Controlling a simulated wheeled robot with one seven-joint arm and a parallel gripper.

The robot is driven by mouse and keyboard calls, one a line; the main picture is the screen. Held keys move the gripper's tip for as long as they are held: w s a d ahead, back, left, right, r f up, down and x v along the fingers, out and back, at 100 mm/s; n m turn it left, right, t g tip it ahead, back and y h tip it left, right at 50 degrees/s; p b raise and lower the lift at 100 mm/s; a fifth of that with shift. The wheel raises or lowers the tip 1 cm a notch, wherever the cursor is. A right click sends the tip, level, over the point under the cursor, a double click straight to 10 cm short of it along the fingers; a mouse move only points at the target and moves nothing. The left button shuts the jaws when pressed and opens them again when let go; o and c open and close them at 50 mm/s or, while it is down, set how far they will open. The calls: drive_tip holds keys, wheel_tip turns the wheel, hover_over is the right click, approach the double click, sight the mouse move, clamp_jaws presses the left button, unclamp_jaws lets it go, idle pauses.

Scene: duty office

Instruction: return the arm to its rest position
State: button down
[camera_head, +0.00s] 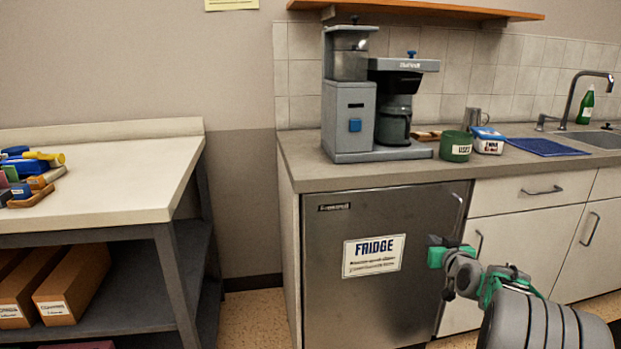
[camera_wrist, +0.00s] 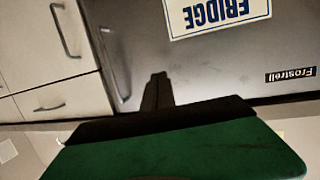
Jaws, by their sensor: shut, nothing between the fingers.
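My gripper (camera_wrist: 158,82) shows in the wrist view as a green body with dark fingers together and nothing between them. The wrist view is upside down, with the fridge (camera_wrist: 225,65) and its sign beyond the fingers. In the head view my arm (camera_head: 495,285) is at the lower right, bent in front of the fridge's right edge and the white cabinets. The fridge (camera_head: 325,270) is steel, with its door closed. Whether any part of my arm touches it cannot be told.
The counter (camera_head: 300,170) above carries a coffee machine (camera_head: 352,140), a green tin (camera_head: 455,146), a white-and-blue tub (camera_head: 487,141) and a blue mat (camera_head: 545,147). A table (camera_head: 120,185) with coloured items stands at left. Floor shows between table and fridge.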

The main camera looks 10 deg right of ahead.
drive_tip(key=s+a+r+n+g+y+p, duration=0.1)
drive_tip(key=s+a+r+g+y+p, duration=0.15)
drive_tip(key=a+r+p, duration=0.8)
drive_tip(key=s+a+r+n+g+p, duration=0.1)
drive_tip(key=s+a+r+g+p, duration=0.3)
drive_tip(key=s+a, duration=0.45)
drive_tip(key=s+a+r+g+p, duration=0.2)
drive_tip(key=s+a+r+p, duration=0.4)
drive_tip(key=a, duration=0.3)
drive_tip(key=s+a+r+g+p, duration=0.1)
drive_tip(key=s+a+p, duration=0.1)
drive_tip(key=s, duration=0.5)
drive_tip(key=s+a+r+g+p, duration=0.1)
drive_tip(key=s+p, duration=0.3)
drive_tip(key=s, duration=0.4)
drive_tip(key=shift+a+g, duration=0.5)
drive_tip(key=shift+g, duration=0.25)
drive_tip(key=shift+s, duration=0.1)
